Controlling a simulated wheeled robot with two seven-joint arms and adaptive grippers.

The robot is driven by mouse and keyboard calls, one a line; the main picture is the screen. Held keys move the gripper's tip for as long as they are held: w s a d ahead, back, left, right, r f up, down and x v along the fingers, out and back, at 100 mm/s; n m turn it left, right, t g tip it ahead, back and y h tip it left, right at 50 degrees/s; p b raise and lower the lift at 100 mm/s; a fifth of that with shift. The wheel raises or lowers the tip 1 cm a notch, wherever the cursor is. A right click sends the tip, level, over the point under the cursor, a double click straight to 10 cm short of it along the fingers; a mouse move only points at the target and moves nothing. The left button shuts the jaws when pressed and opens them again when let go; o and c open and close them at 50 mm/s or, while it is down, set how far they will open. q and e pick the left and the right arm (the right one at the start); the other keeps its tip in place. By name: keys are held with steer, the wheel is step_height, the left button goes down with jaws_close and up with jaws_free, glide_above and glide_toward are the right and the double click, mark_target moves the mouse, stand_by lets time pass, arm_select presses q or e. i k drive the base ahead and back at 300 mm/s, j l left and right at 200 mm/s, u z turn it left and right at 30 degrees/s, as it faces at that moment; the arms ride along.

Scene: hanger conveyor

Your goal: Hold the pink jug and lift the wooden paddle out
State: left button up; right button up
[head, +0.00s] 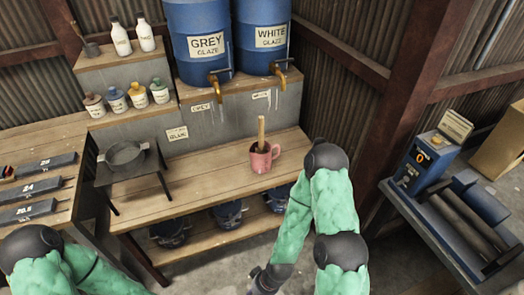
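The pink jug (265,161) stands upright on the wooden bench, below the white glaze barrel, with its handle to the right. The wooden paddle (261,133) stands in the jug, its handle rising nearly upright out of the mouth. Its lower end is hidden inside. My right arm is bent in front of and to the right of the jug, and its dark wrist part reaches the bottom edge. My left arm shows only in part at the bottom left. Neither gripper's fingers show, and nothing of mine touches the jug.
The bench (200,186) is clear between the jug and a dark stand (118,172) holding a round sieve (125,155). Two blue glaze barrels (199,38) with taps stand on the ledge behind. A blue machine with rollers (463,215) stands at right.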

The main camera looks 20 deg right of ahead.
mark_target(261, 150)
steer(key=i+l+z, duration=0.2)
steer(key=i+z, duration=0.55)
steer(key=i, duration=0.15)
